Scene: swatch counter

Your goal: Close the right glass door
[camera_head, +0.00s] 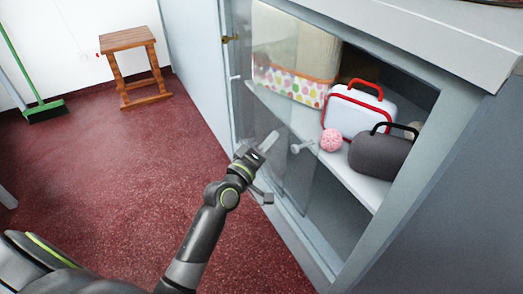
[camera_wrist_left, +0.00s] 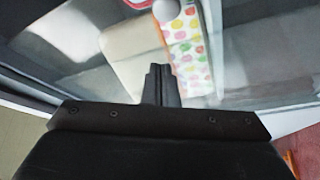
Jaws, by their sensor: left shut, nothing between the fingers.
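The grey cabinet (camera_head: 399,214) has a glass pane (camera_head: 272,105) across the left part of its front, with a pale round knob (camera_head: 302,146). The right part of the opening shows no glass in front of it. I cannot tell from the pane's faint edges how far the right door stands open. My left gripper (camera_head: 268,143) is shut and empty, in front of the pane and just left of the knob. In the left wrist view its closed fingers (camera_wrist_left: 160,82) point at the glass, and the knob (camera_wrist_left: 166,9) is just beyond the tips. My right gripper is out of view.
Inside on the shelf are a dotted box (camera_head: 290,84), a white case with red trim (camera_head: 358,112), a pink ball (camera_head: 331,140) and a dark grey bag (camera_head: 379,154). A wooden stool (camera_head: 128,40) and green broom (camera_head: 45,110) stand at the back. The red floor at left is clear.

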